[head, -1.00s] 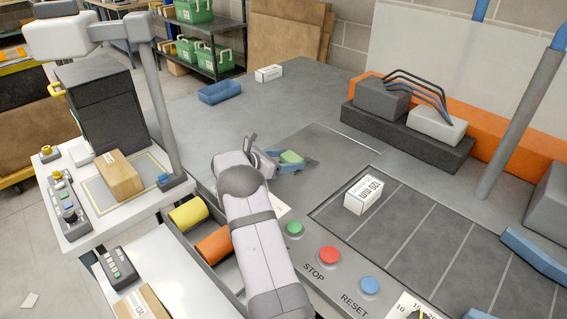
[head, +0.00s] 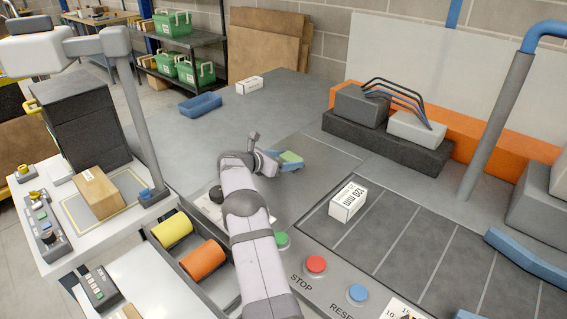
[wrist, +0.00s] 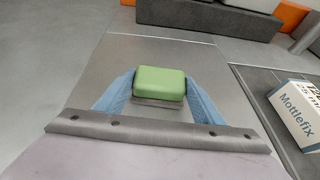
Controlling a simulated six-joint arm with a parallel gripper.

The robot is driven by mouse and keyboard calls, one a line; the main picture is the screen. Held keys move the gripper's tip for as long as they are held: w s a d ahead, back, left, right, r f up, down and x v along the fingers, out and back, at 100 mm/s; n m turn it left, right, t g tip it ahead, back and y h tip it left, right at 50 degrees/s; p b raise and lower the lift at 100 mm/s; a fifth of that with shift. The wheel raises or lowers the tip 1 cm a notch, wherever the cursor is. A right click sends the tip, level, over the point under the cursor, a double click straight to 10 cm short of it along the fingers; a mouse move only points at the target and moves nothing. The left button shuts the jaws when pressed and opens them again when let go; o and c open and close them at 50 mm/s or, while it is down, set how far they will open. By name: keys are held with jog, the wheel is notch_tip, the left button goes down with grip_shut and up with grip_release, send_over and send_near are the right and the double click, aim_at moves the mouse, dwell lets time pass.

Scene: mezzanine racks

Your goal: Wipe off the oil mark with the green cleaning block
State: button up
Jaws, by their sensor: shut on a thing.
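The green cleaning block (head: 291,157) is between the blue fingers of my gripper (head: 284,162), over the grey metal plate in the worktop. In the wrist view the block (wrist: 160,82) is held level between both fingers of my gripper (wrist: 160,95), which press on its sides. A thin grey-brown strip shows under its near edge. I cannot tell whether the block touches the plate (wrist: 95,75). I see no clear oil mark in either view; it may be hidden by the block or arm.
A white labelled box (head: 347,202) stands to the right on the dark lined panel (head: 420,235). Green, red and blue buttons line the front edge. A blue tray (head: 200,105) and a small white box (head: 249,85) stand farther back.

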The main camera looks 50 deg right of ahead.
aim_at(269, 188)
jog(key=shift+s+d, duration=0.2)
jog(key=shift+s+f, duration=0.1)
jog(key=shift+s, duration=1.05)
jog(key=shift+a, duration=6.15)
jog(key=shift+d, duration=6.2)
jog(key=shift+a+r+p, duration=0.1)
jog(key=shift+r+p, duration=2.3)
jog(key=shift+r, duration=1.75)
